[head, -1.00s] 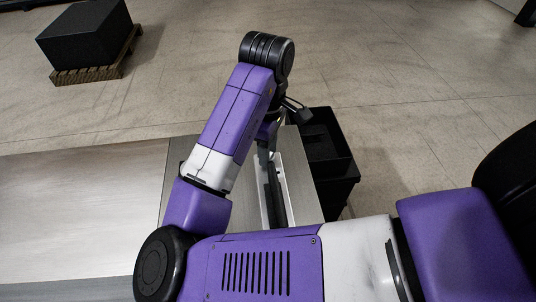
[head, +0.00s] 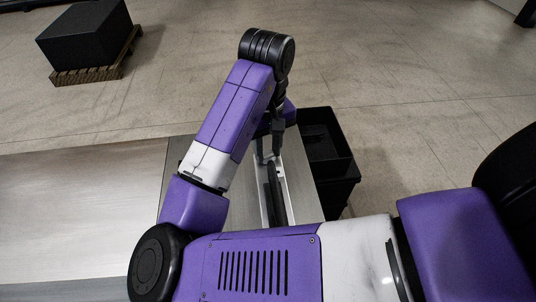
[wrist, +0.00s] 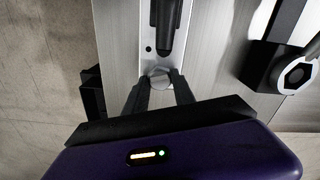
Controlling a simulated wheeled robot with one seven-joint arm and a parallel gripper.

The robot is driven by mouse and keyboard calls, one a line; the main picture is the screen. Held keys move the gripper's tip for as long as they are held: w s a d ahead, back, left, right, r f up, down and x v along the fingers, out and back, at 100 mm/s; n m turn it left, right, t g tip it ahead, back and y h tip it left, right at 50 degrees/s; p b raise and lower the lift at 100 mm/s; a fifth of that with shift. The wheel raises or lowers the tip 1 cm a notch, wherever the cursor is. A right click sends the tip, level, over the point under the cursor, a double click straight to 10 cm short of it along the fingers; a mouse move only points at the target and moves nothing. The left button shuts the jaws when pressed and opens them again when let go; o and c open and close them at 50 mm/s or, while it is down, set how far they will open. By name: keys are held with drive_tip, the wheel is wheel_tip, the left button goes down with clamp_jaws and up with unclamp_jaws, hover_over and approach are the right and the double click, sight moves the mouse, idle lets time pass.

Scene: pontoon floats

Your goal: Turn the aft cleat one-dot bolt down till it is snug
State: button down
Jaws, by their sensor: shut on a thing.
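The bolt (wrist: 160,72) shows in the wrist view as a pale round head at the end of a light base plate (wrist: 151,20). A single dark dot (wrist: 148,48) marks the plate beside it. My gripper (wrist: 161,76) is shut on the bolt head, one finger on each side. The black cleat (wrist: 166,22) lies along the plate, beyond the bolt. In the head view my gripper (head: 268,158) points down at the far end of the cleat (head: 275,195); the bolt is hidden there. I cannot tell whether the bolt is fully seated.
A black open bin (head: 328,160) stands right of the metal work surface (head: 80,215). A black part with a pale ring around a hexagon (wrist: 295,75) is at the right in the wrist view. A black block on a pallet (head: 88,38) stands far left on open floor.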

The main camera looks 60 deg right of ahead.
drive_tip(key=m, duration=0.3)
drive_tip(key=m+b, duration=0.1)
drive_tip(key=m, duration=0.1)
drive_tip(key=shift+w+a, duration=0.2)
drive_tip(key=shift+w, duration=0.05)
drive_tip(key=m+b, duration=0.1)
drive_tip(key=m, duration=0.3)
drive_tip(key=shift+m, duration=0.3)
drive_tip(key=m+b, duration=0.1)
drive_tip(key=m, duration=0.3)
drive_tip(key=shift+f+m+b, duration=0.1)
drive_tip(key=shift+m+b, duration=0.2)
drive_tip(key=shift+b, duration=0.1)
drive_tip(key=m+b, duration=0.1)
drive_tip(key=m, duration=0.3)
drive_tip(key=c, duration=1.5)
unclamp_jaws()
drive_tip(key=shift+m+b, duration=0.3)
drive_tip(key=shift+m, duration=0.2)
drive_tip(key=o, duration=0.3)
drive_tip(key=shift+o, duration=0.2)
drive_tip(key=shift+s, duration=0.1)
